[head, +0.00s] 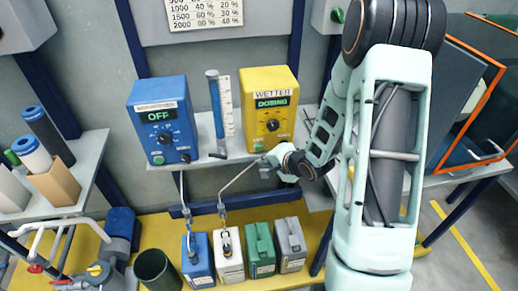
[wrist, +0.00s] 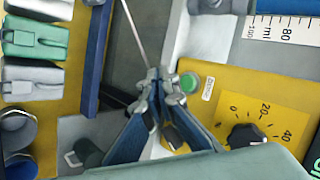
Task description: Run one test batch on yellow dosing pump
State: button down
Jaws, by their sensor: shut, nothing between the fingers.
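The yellow dosing pump (head: 270,105), labelled WETTER, stands on a shelf, and its display (head: 271,102) reads DOSING. Its black dial (wrist: 245,135) shows in the wrist view, with 20 and 40 marks beside it. A green button (wrist: 189,83) is on the pump's face. My gripper (wrist: 160,82) is shut and empty, its tips just beside the button in the picture; I cannot tell whether they touch. In the head view my gripper (head: 268,164) is at the pump's lower left. A measuring cylinder (head: 219,110) with blue liquid stands left of the pump.
A blue pump (head: 162,120) reads OFF. Below are blue (head: 197,260), white (head: 228,256), green (head: 260,250) and grey (head: 290,245) canisters, with thin rods rising from the blue and white ones. A chart (head: 204,13) hangs above.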

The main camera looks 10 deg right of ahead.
jog(key=shift+s, duration=1)
